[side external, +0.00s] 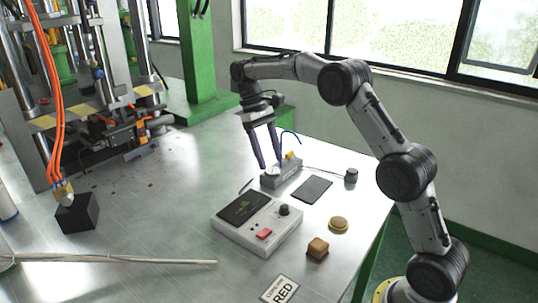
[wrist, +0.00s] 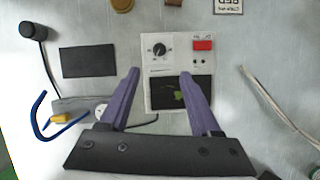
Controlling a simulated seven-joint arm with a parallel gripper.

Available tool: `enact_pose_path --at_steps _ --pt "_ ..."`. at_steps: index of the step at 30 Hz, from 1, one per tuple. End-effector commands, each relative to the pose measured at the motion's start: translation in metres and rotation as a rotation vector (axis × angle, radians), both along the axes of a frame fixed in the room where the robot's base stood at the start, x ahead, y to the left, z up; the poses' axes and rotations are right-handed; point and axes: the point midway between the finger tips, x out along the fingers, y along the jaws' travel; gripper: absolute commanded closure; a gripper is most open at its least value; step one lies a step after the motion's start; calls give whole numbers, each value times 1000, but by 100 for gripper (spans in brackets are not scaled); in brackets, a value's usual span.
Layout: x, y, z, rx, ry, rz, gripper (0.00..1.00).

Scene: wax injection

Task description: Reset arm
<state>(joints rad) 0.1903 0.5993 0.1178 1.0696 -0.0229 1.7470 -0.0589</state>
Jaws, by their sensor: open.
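My gripper (side external: 267,166) hangs from my arm over the table, its two purple fingers pointing down beside a small grey block-shaped device (side external: 283,173) with a yellow part and a blue wire. In the wrist view my gripper (wrist: 158,72) has its fingers spread apart with nothing between them. Beyond the fingertips in that view lies a white control box (wrist: 178,60) with a dark screen, a black knob and a red switch. I cannot tell whether a fingertip touches the grey device.
A black flat pad (side external: 312,189), a round brown disc (side external: 338,224), a brown block (side external: 317,248) and a "RED" card (side external: 280,290) lie on the metal table. A black knob-ended stick (side external: 351,176) lies behind. A press machine (side external: 95,110) stands left. A pale rod (side external: 120,261) lies front left.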

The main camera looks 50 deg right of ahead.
Motion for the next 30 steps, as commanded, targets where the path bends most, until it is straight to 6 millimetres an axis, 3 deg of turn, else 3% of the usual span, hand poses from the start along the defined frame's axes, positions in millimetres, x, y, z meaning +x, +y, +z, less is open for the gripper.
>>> enact_pose_path --at_steps 5,8,11,15,21,26,30 --pt "0 3 6 -2 -14 7 36" --pt "-2 9 32 -13 -69 18 36" --pt "-20 19 67 -22 -126 35 36" --pt "-59 36 109 -33 -214 61 36" --pt "-120 57 141 -46 -354 94 36" --pt "-170 70 146 -53 -473 115 36" --pt "-212 79 137 -58 -582 131 36"
